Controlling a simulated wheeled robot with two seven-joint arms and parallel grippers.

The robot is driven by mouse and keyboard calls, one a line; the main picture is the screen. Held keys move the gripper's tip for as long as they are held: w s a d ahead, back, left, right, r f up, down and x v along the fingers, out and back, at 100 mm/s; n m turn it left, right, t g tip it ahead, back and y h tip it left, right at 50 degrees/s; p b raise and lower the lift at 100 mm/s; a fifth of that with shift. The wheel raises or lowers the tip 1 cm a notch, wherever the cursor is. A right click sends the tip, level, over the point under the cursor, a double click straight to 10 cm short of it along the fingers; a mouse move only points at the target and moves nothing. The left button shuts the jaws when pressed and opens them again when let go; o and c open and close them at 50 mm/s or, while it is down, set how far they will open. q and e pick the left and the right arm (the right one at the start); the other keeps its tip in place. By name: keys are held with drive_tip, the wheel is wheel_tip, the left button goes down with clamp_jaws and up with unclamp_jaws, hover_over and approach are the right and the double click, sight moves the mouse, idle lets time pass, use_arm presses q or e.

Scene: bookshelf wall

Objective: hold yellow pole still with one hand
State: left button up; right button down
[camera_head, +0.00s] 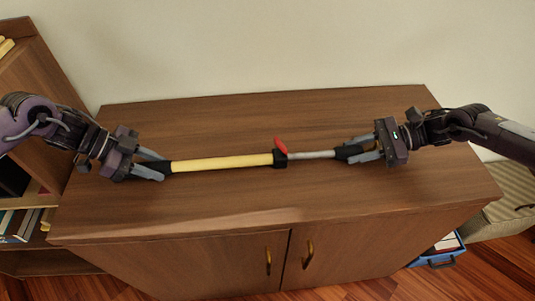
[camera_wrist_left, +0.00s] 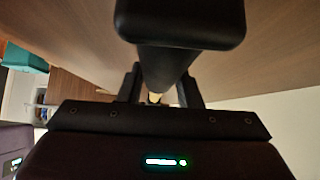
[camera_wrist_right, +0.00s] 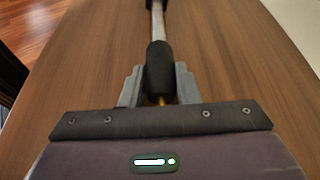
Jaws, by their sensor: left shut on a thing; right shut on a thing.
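The yellow pole (camera_head: 222,163) lies level across the wooden cabinet top, with a black left end, a black collar with a red lever (camera_head: 280,146), and a thinner grey rod (camera_head: 312,155) on the right. My left gripper (camera_head: 158,166) is shut on the pole's black left end, which fills the left wrist view (camera_wrist_left: 165,65). My right gripper (camera_head: 360,151) is shut on the black grip at the rod's right end, which also shows in the right wrist view (camera_wrist_right: 159,72). I cannot tell whether the pole touches the cabinet top.
The brown cabinet top (camera_head: 250,120) is otherwise clear around the pole. A white wall stands behind it. A bookshelf (camera_head: 30,70) is at the left. A blue crate (camera_head: 437,258) and a cushioned seat (camera_head: 510,205) are at the lower right.

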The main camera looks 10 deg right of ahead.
drive_tip(key=shift+d, duration=4.65)
drive_tip(key=c, duration=0.9)
unclamp_jaws()
drive_tip(key=shift+a, duration=0.1)
drive_tip(key=v, duration=1.2)
